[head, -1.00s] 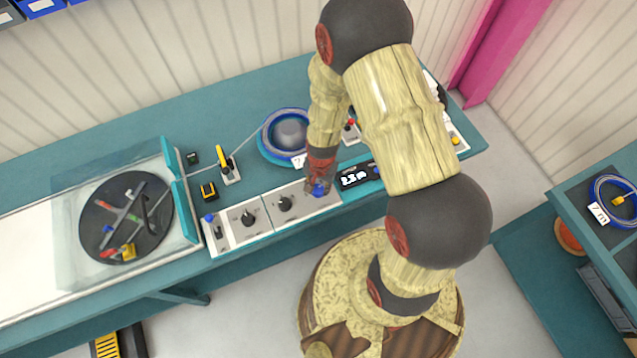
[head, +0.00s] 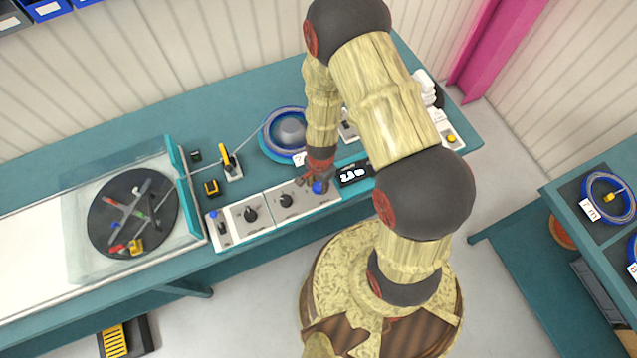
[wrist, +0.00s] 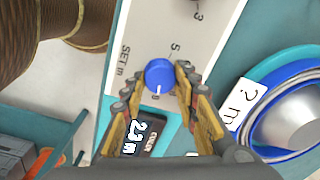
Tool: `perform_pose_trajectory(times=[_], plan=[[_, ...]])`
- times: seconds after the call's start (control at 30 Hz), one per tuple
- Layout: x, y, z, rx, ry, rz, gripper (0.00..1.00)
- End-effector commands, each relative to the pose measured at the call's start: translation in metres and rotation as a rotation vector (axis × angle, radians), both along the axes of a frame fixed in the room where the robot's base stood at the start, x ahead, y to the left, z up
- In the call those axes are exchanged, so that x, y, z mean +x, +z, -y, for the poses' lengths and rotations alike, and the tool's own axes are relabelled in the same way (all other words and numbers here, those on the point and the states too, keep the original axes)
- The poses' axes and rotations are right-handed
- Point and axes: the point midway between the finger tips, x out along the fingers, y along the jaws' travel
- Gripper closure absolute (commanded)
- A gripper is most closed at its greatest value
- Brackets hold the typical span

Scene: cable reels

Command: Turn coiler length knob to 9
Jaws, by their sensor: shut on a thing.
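The blue length knob (wrist: 159,73) sits on the white control panel marked "SET m" in the wrist view, with 3 and 5 printed near it. Its white pointer faces down the picture, toward a mark partly hidden by the knob and fingers. My gripper (wrist: 158,80) is shut on the knob, one finger on each side. In the head view, the knob (head: 318,187) shows at the right end of the front panel, just below my gripper (head: 316,179). A black display (wrist: 145,134) beside the knob shows white digits that look like 2.3 m.
Two black knobs (head: 251,214) (head: 286,200) sit left along the panel. A blue cable reel (head: 272,150) lies behind my gripper. The coiler turntable (head: 108,222) stands left behind a clear guard. More reels (head: 610,196) are on the right-hand bench.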

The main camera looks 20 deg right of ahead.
Motion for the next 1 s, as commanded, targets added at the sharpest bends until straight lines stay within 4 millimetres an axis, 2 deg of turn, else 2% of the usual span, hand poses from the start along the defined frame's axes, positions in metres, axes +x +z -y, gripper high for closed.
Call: perform_pose_trajectory(times=[0.17, 0.2, 0.5, 0.83, 1.0], plan=[[0.001, 0.0, 0.0, -0.001, -0.001, 0.001, 0.95], [0.001, 0.0, 0.0, -0.001, 0.0, 0.001, 0.69], [0.0, 0.0, 0.0, 0.0, 0.001, 0.0, 0.52], [0.0, 0.001, 0.0, 0.0, 0.001, 0.0, 0.51], [0.001, 0.011, 0.0, 0.0, 0.001, 0.001, 0.51]])
